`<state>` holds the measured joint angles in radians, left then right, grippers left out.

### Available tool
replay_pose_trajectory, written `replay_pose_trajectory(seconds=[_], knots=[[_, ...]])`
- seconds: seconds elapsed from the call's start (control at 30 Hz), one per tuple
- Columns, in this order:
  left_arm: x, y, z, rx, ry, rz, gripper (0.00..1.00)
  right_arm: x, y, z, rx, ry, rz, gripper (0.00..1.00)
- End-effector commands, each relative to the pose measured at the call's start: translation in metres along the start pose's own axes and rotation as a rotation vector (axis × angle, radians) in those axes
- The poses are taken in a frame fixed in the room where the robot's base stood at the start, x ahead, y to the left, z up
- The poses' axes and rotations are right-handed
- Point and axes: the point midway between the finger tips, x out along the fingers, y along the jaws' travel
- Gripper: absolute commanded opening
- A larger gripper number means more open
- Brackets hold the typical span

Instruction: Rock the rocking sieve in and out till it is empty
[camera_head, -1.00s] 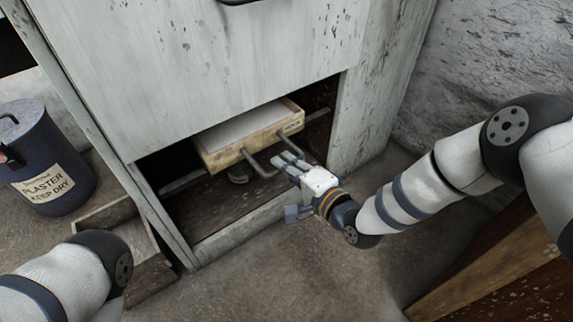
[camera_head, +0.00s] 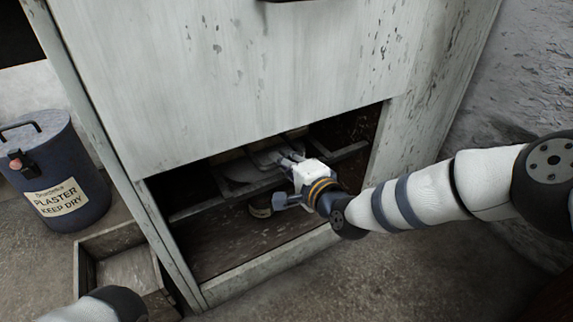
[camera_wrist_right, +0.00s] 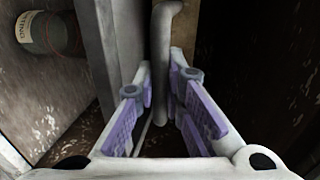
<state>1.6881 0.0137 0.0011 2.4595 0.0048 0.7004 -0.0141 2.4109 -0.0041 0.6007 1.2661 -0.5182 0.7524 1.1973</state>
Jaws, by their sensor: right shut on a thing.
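The rocking sieve (camera_head: 230,157) is pushed back inside the cabinet opening, in shadow under the front panel's lower edge. Its contents cannot be seen from here. My right gripper (camera_head: 287,158) reaches into the opening and is shut on the sieve's grey bar handle. In the right wrist view the handle (camera_wrist_right: 160,60) runs between the two purple-padded fingers (camera_wrist_right: 162,115). My left gripper is out of the picture; only part of my left arm shows at the bottom left.
The pale cabinet (camera_head: 250,80) surrounds the opening, with rails inside. A blue plaster bin (camera_head: 75,150) and an open wooden box (camera_head: 80,270) stand at left.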

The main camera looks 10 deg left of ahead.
Motion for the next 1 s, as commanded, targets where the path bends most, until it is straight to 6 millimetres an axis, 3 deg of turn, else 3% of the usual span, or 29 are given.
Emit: replay_pose_trajectory(seconds=[0.07, 0.1, 0.2, 0.57, 1.0], knots=[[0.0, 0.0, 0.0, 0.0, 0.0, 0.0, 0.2, 0.001, -0.004, -0.001, 0.0, 0.004, -0.008, 0.0], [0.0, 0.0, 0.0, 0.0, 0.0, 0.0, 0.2, 0.001, -0.004, -0.001, -0.001, 0.004, -0.009, 0.15], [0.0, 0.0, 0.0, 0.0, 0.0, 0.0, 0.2, 0.001, -0.004, -0.001, -0.001, 0.003, -0.009, 0.31], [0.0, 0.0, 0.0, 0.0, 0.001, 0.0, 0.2, -0.006, -0.002, -0.001, -0.001, 0.002, -0.006, 0.31], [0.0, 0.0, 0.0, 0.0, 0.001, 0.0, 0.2, -0.106, -0.002, -0.001, 0.0, 0.002, -0.006, 0.31]])
